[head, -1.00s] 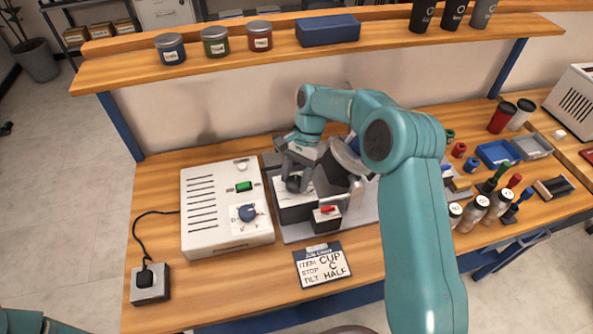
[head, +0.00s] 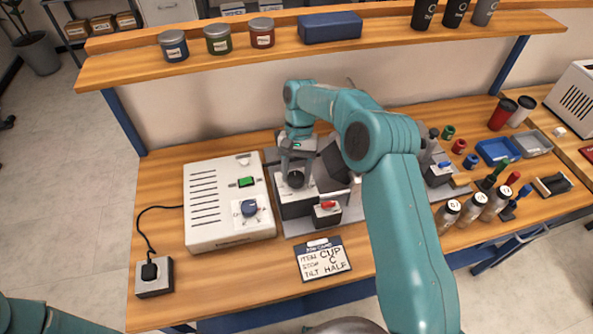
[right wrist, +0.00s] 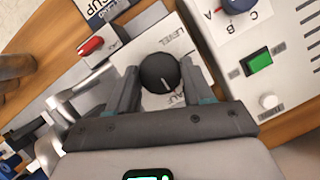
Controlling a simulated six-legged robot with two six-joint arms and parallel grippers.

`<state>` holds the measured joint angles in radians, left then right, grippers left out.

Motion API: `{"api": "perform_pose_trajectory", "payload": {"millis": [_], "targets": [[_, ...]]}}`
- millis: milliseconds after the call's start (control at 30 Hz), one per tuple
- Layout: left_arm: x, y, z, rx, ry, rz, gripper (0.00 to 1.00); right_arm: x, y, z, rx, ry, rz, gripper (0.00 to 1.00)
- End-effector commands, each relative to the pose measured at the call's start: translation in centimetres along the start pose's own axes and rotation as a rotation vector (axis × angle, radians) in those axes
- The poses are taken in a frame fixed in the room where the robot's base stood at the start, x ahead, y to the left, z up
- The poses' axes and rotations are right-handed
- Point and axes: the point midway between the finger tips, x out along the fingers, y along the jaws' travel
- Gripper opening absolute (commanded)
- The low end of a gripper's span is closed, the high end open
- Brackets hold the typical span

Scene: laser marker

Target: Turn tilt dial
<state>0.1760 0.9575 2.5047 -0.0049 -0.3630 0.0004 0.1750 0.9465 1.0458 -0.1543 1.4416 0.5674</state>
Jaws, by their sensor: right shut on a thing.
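The tilt dial (head: 296,180) is a dark round knob on top of the grey and white fixture block (head: 297,209). In the right wrist view the dial (right wrist: 159,73) sits between my fingers, and its short white mark points toward the gripper's palm. A white plate around it reads "LEVEL"; other lettering is partly covered. My right gripper (head: 296,173) comes down from above and is shut on the dial; it also shows in the right wrist view (right wrist: 160,88). Only part of my left arm shows at the bottom left; its gripper is out of view.
A white control box (head: 228,205) with a blue knob (head: 249,208) and green switch stands left of the fixture. A red lever (head: 327,205) is close by the dial. A card (head: 323,259) reads item CUP, stop C, tilt HALF. Bottles (head: 470,208) stand at right.

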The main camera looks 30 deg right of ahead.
Motion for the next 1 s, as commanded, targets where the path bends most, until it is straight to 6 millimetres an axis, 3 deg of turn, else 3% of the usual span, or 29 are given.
{"api": "perform_pose_trajectory", "payload": {"millis": [267,300,333,733,1000], "targets": [[0.0,0.0,0.0,0.000,0.000,0.000,0.40,0.1,0.0,0.0,0.000,-0.001,0.001,0.20],[0.0,0.0,0.0,0.000,0.000,0.000,0.40,0.1,0.0,0.0,0.000,-0.001,0.001,0.63],[0.0,0.0,0.0,0.000,0.000,0.000,0.40,0.1,0.0,0.0,0.001,-0.001,0.001,0.73],[0.1,-0.1,0.0,0.000,0.000,0.000,0.40,-0.7,0.0,-0.1,0.001,0.001,-0.001,0.74],[0.4,-0.1,0.0,0.000,0.000,0.000,0.40,-6.0,-0.1,-0.1,0.001,0.004,-0.003,0.74]]}}
